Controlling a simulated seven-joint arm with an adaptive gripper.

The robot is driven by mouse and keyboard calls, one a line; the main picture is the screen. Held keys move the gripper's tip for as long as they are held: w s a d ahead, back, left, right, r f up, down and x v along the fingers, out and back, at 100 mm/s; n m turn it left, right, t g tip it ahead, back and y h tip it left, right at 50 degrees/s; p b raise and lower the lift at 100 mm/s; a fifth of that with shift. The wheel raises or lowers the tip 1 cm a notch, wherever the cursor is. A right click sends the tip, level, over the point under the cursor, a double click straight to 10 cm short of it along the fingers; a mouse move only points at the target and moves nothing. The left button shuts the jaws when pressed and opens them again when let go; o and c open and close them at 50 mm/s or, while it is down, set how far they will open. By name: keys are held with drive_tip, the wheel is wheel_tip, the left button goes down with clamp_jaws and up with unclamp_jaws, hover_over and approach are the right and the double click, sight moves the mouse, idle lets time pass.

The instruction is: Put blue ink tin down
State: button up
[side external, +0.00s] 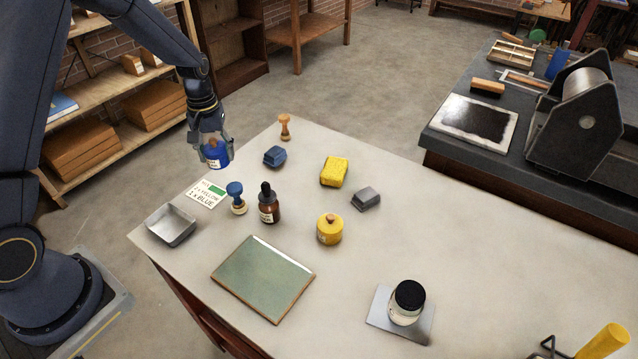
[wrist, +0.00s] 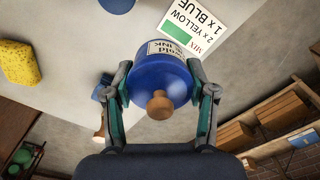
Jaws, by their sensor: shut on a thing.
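The blue ink tin (side external: 216,156) has a pale label and a wooden knob. My gripper (side external: 212,148) is shut on it near the table's far left edge. In the wrist view the tin (wrist: 155,75) sits between the two fingers (wrist: 162,100), its knob towards the camera. The side view does not clearly show whether the tin's base is touching the table. A white card (side external: 207,193) reading "MIX 2 x YELLOW 1 x BLUE" lies close by on the table; it also shows in the wrist view (wrist: 197,25).
The table's right side has free room.

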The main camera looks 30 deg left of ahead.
hover_over(243, 174)
drive_tip(key=f, duration=0.6)
drive_tip(key=shift+s+f, duration=0.25)
drive_tip(key=shift+f, duration=0.1)
drive_tip(key=shift+w+f, duration=0.2)
drive_tip(key=shift+f, duration=1.55)
drive_tip(key=o, duration=1.4)
drive_tip(key=shift+f, duration=0.15)
